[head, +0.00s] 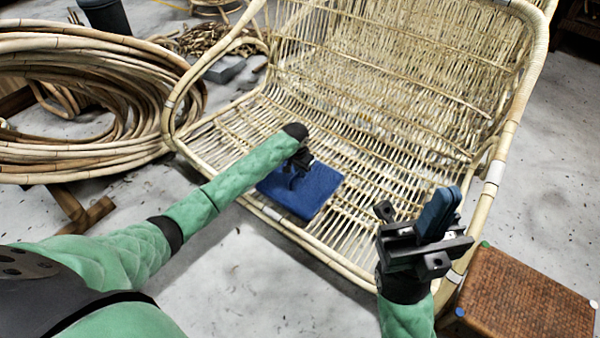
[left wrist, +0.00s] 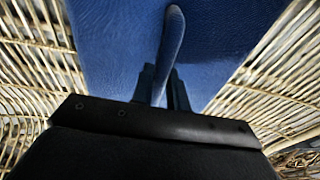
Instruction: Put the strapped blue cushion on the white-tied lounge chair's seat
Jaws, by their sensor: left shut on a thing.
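The blue cushion (head: 313,191) lies over the front part of the woven seat (head: 345,168) of the lounge chair (head: 390,75). White ties (head: 494,172) wrap the chair's frame. My left gripper (head: 297,174) is above the cushion and shut on its strap. In the left wrist view the strap (left wrist: 172,45) stands up between the fingers (left wrist: 160,85), with the blue cushion (left wrist: 110,45) beneath. I cannot tell whether the cushion fully rests on the seat. My right gripper (head: 420,225) is raised near the chair's front right corner, with a dark blue piece at it; its opening is unclear.
A large rattan coil (head: 80,150) stands at the left on a wooden support. A brown woven stool (head: 525,300) is at the lower right. The chair's curved arms bound the seat on both sides. Much of the seat behind the cushion is bare.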

